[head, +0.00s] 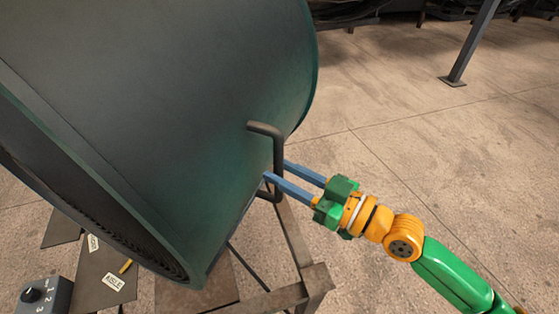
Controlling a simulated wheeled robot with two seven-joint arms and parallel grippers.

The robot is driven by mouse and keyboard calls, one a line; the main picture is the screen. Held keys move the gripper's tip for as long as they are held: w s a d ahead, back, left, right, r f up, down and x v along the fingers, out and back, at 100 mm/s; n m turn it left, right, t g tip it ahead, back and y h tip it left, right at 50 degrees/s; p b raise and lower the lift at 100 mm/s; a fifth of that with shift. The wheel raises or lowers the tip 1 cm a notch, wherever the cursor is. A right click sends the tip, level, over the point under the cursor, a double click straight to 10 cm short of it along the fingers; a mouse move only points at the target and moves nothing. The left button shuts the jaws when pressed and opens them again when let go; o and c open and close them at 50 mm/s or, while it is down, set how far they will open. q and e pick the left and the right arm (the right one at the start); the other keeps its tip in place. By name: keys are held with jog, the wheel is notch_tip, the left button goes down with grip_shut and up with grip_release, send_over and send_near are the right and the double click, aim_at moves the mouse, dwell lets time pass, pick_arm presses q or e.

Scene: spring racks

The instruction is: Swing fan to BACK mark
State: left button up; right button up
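The fan is a large dark green drum (150,90) filling the left of the head view, its open grille side facing lower left. A bent grey bar handle (265,128) stands out from its right side. My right gripper (277,170) has its two blue fingers on either side of this handle, and I cannot tell whether they clamp it. Below the fan, a dark plate carries a white AISLE label (113,281) and a second white label (93,243) with hard-to-read lettering. A small yellow pointer (126,266) lies nearer the AISLE label. My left gripper is not in view.
A control box (45,296) with a black knob and numbers stands at the lower left. A brown metal stand (300,290) is under the fan. A grey post (470,45) stands at the upper right. The concrete floor (440,140) right of the fan is clear.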

jog(key=shift+w+a, duration=0.25)
jog(key=shift+a, duration=0.3)
grip_shut()
dwell(1.1)
